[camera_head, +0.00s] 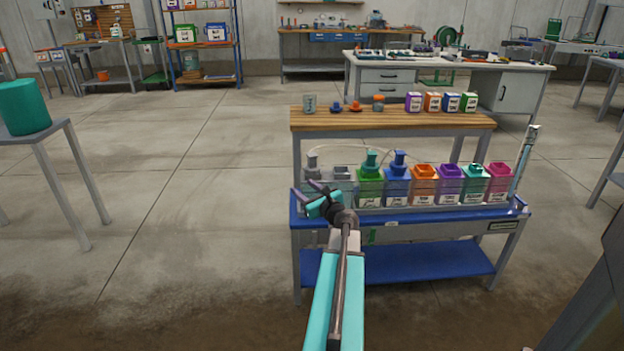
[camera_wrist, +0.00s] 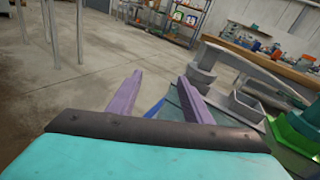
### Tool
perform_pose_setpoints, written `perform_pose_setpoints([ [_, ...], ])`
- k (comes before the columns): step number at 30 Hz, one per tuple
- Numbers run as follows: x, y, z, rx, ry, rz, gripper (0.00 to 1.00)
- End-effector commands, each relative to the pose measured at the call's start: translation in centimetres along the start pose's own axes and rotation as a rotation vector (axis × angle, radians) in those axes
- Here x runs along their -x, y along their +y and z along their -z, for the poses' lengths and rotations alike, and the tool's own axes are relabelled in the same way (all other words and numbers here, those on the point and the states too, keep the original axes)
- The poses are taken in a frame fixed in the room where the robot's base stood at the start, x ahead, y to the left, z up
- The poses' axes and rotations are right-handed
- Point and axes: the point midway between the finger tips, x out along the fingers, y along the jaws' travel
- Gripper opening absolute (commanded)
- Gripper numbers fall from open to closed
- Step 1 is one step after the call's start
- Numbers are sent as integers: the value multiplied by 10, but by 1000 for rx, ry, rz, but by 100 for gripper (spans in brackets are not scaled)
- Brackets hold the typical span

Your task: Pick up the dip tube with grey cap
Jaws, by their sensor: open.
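The grey cap of the dip tube (camera_head: 312,161) stands on the leftmost container of the row on the blue skid. In the wrist view the grey cap (camera_wrist: 203,66) is just right of my right finger, with a pale hose arching off it to the right. The tube below the cap is hidden. My gripper (camera_head: 309,191) is at the skid's left end, in front of and a little below the cap in the picture. In the wrist view my gripper (camera_wrist: 160,77) has its two purple fingers apart with nothing between them.
An open grey container (camera_head: 342,173) stands just right of the cap. Several green, blue, orange, purple and pink containers continue along the blue skid (camera_head: 400,218). A wooden shelf (camera_head: 385,121) with small items is behind.

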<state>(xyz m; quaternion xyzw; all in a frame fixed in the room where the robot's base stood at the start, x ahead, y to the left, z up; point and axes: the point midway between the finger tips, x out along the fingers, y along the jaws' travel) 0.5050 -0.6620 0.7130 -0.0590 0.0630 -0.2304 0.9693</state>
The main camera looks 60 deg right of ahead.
Motion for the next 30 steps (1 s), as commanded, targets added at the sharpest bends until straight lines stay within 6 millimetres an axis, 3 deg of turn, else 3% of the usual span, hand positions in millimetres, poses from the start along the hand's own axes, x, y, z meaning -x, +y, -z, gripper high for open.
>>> perform_pose_setpoints([
  [1, 7, -23, -5, -36, -21, 39, 45],
  [3, 16, -46, -13, -83, -46, 79, 45],
  [8, 28, -75, -24, -143, -81, 130, 45],
  [22, 27, -78, -26, -151, -86, 134, 45],
  [30, 7, -81, -27, -151, -86, 132, 45],
])
